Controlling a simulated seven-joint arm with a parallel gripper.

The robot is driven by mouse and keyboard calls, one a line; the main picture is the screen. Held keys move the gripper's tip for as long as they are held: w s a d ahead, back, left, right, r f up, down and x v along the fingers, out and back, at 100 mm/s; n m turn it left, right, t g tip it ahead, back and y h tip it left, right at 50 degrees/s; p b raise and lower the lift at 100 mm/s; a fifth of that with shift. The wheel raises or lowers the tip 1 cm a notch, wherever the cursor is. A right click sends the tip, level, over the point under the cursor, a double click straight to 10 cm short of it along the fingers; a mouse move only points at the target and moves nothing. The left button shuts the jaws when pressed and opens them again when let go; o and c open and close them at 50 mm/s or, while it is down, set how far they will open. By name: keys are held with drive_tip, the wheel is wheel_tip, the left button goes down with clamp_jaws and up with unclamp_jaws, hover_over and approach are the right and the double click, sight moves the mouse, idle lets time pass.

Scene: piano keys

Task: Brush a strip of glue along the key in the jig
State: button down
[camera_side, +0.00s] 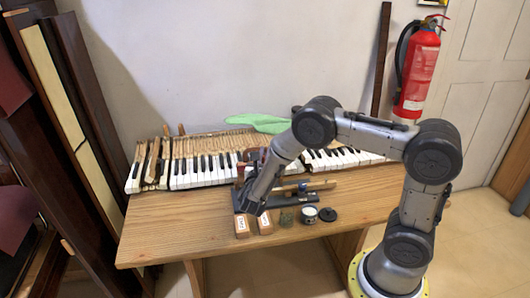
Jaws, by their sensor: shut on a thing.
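A long wooden key (315,186) lies in the dark jig (278,201) on the wooden bench, in front of the keyboard. My gripper (247,206) points down at the left end of the jig, above the bench. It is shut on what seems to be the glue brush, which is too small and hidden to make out. A small round pot (309,214) stands open in front of the jig, with a black lid (328,214) beside it. I cannot tell whether the brush touches the key or whether glue is on it.
The bench (160,235) is clear at front left.

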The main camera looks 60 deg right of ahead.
drive_tip(key=shift+f, duration=0.35)
drive_tip(key=s+d, duration=0.2)
drive_tip(key=s, duration=0.1)
drive_tip(key=shift+d, duration=0.4)
drive_tip(key=shift+w, duration=0.15)
drive_tip(key=shift+w+a, duration=1.35)
drive_tip(key=shift+a, duration=0.05)
drive_tip(key=shift+r, duration=3)
drive_tip(key=shift+r, duration=0.1)
